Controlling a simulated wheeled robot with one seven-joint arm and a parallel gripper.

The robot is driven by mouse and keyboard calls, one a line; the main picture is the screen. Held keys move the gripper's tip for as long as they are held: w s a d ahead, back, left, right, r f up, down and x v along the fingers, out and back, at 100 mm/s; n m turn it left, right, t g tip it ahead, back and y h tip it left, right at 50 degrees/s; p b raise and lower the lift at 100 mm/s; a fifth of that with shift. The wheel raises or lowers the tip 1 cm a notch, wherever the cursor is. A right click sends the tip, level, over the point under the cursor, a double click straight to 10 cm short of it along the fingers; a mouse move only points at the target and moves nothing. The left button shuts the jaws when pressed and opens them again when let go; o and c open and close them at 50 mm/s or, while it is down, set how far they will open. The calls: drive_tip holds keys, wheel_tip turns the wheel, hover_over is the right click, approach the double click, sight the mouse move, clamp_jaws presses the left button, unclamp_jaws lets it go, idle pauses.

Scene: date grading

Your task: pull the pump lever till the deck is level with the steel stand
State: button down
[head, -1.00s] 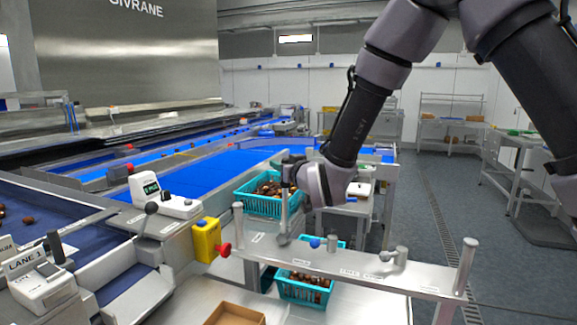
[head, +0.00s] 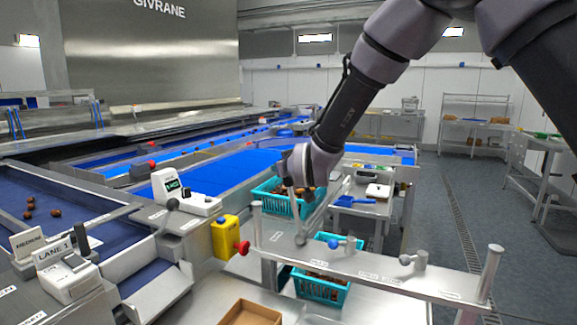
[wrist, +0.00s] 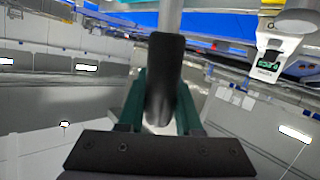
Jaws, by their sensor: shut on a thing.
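My gripper (head: 291,184) is shut on the pump lever (head: 298,222), which rises from a pivot on the labelled steel panel in the head view. The wrist view shows the lever's dark grip (wrist: 165,75) between my green-sided fingers (wrist: 160,112), with its steel rod running out at the top. A teal crate of dates (head: 281,203) sits just behind my gripper, partly hidden by it. I cannot tell for sure which surface is the deck and which is the steel stand, nor whether they are level.
The steel panel (head: 385,270) has upright end posts and a second, short lever (head: 413,260). A yellow box with a red knob (head: 226,237) is at its left. Another teal crate (head: 320,288) stands below. Blue conveyors lie behind. Floor at right is open.

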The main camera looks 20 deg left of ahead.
drive_tip(key=shift+s+a, duration=0.1)
drive_tip(key=shift+a, duration=0.1)
drive_tip(key=shift+n+g+h, duration=0.5)
drive_tip(key=shift+n+h, duration=0.2)
drive_tip(key=shift+a+f, duration=0.3)
drive_tip(key=shift+a, duration=0.3)
drive_tip(key=shift+a+f, duration=0.35)
drive_tip(key=shift+a, duration=0.3)
drive_tip(key=shift+a+f, duration=0.3)
drive_tip(key=shift+a, duration=0.4)
